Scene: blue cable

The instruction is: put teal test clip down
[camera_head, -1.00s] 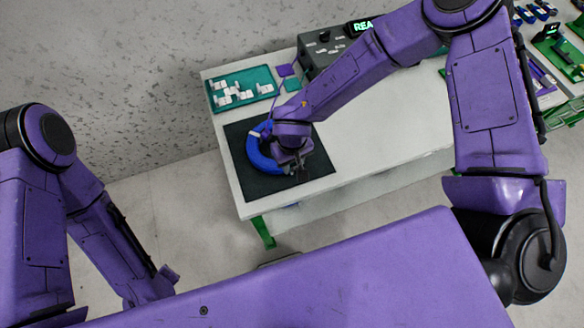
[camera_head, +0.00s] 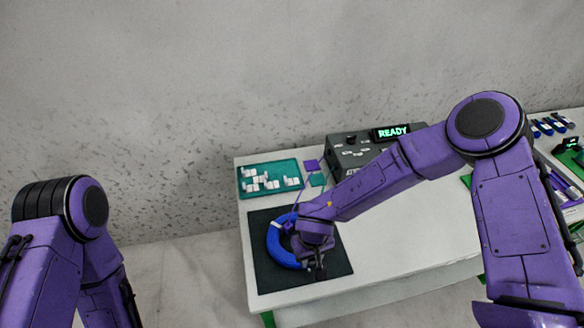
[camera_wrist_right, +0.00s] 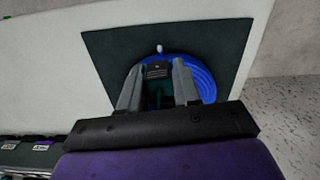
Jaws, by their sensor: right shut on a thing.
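My right gripper (camera_head: 318,270) is over the dark mat (camera_head: 268,285), at the lower right part of the coiled blue cable (camera_head: 279,247). In the right wrist view its two grey fingers are closed on a small dark and teal piece, the teal test clip (camera_wrist_right: 157,72). The clip sits in front of the blue coil (camera_wrist_right: 201,75), over the dark mat (camera_wrist_right: 105,50). I cannot tell whether the clip touches the mat or the cable. In the head view the clip is hidden by the gripper. My left gripper is out of view.
A teal tray (camera_head: 246,191) with several white pieces is at the table's back left. A dark device with a READY display (camera_head: 392,132) stands behind my right arm. The white tabletop (camera_head: 385,240) right of the mat is clear.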

